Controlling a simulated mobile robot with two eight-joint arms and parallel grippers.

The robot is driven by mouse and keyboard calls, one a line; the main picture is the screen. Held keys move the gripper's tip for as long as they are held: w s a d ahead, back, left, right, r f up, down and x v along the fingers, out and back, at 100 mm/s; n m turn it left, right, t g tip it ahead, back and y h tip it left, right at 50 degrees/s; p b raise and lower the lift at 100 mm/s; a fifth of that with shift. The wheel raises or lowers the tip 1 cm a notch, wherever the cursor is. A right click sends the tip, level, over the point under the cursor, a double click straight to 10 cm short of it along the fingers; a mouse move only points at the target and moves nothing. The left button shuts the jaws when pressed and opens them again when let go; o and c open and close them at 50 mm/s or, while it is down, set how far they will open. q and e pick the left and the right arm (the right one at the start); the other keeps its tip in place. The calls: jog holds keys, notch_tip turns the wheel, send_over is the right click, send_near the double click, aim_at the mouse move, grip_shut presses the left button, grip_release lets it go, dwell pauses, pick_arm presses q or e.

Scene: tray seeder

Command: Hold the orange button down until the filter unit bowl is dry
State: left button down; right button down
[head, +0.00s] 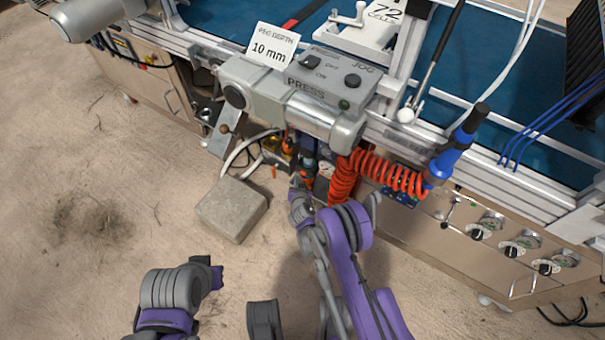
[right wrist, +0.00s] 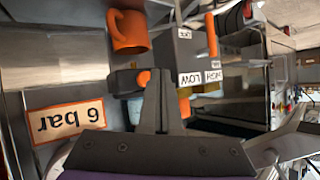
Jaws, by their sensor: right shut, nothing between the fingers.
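My right gripper (head: 296,182) is under the press, in front of the small filter fittings (head: 308,146). In the right wrist view its fingers (right wrist: 160,78) are shut together with nothing between them. A small round orange knob, which looks like the orange button (right wrist: 143,78), shows right at the left side of the fingertips; I cannot tell whether they touch it or press it. A pale blue patch (right wrist: 135,111), perhaps the bowl, is partly hidden behind the fingers; whether water is in it cannot be seen. My left gripper (head: 215,278) hangs over the sandy ground, its jaws unclear.
Close by in the wrist view are an orange mug-shaped part (right wrist: 128,32), a grey box with LOW and HIGH labels (right wrist: 190,79), and a "6 bar" sign (right wrist: 66,119). A coiled red hose (head: 345,172) hangs right of my right gripper. A stone block (head: 231,208) lies left.

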jog(key=s+a, duration=0.1)
jog(key=s, duration=0.1)
jog(key=s+a+p, duration=0.1)
jog(key=s+a, duration=0.1)
dwell(0.8)
